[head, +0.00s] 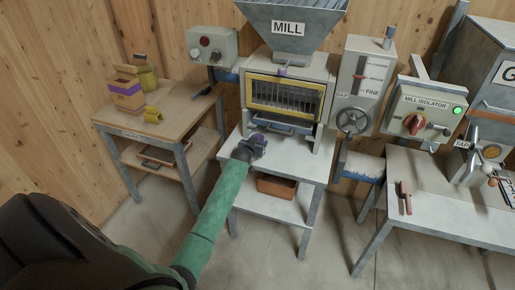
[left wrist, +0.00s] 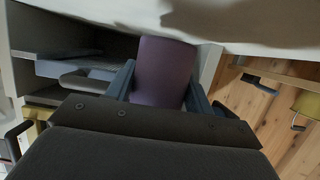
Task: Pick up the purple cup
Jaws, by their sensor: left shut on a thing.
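The purple cup (left wrist: 163,72) is between the two fingers of my left gripper (left wrist: 162,88) in the left wrist view, with a finger against each side. My left gripper is shut on it. In the head view my left gripper (head: 245,149) is at the front left of the white mill table, below the mill's opening. The cup (head: 258,141) shows there as a small purple shape at the gripper's tip. Whether the cup touches the table top cannot be told. My right gripper is in neither view.
The mill (head: 290,75) with its yellow-framed grille stands behind the cup. A grey tray (head: 283,126) sits at its base. A brown bin (head: 277,187) is on the lower shelf. A wooden table (head: 175,108) with boxes stands left. The right table (head: 430,190) holds a small brown tool.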

